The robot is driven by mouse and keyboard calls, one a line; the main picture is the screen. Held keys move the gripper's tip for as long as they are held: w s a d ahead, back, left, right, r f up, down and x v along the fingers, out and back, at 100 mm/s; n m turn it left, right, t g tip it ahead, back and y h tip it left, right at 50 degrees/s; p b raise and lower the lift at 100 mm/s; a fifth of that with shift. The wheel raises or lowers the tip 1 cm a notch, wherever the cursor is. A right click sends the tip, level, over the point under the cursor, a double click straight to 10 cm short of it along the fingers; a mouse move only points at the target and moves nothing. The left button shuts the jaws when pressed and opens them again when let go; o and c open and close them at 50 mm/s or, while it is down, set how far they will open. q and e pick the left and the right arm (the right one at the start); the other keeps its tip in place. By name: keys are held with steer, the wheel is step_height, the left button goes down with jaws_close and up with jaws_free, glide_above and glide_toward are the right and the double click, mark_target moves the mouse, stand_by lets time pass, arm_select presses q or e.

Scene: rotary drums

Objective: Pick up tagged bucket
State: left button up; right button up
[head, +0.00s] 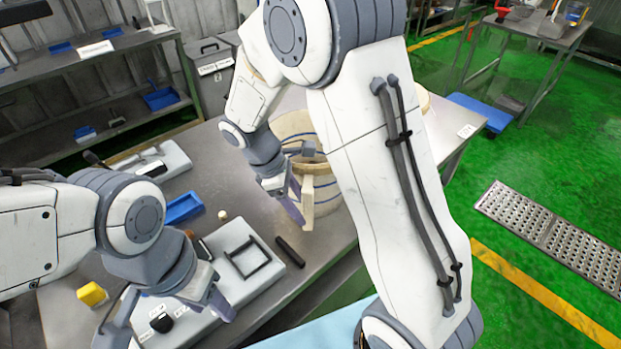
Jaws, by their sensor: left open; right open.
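A beige bucket (326,192) stands on the metal table behind my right gripper. A larger beige tub (292,124) is just behind it, and another pale round container (423,101) shows partly past my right arm. My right arm hides much of all three, and I cannot make out a tag on any of them. My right gripper (297,203) is open and points down at the near left side of the front bucket; I cannot tell whether it touches it. My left gripper (168,318) is open and empty at the lower left, over a pale panel with a black knob.
The metal table (218,172) also holds a blue tray (183,208), a yellow block (92,294), a black bar (290,251) and a pale panel with a black handle (247,257). Shelving stands at the left.

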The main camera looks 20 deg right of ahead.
steer(key=shift+x, duration=1.35)
jaws_close()
steer(key=shift+w+r, duration=0.1)
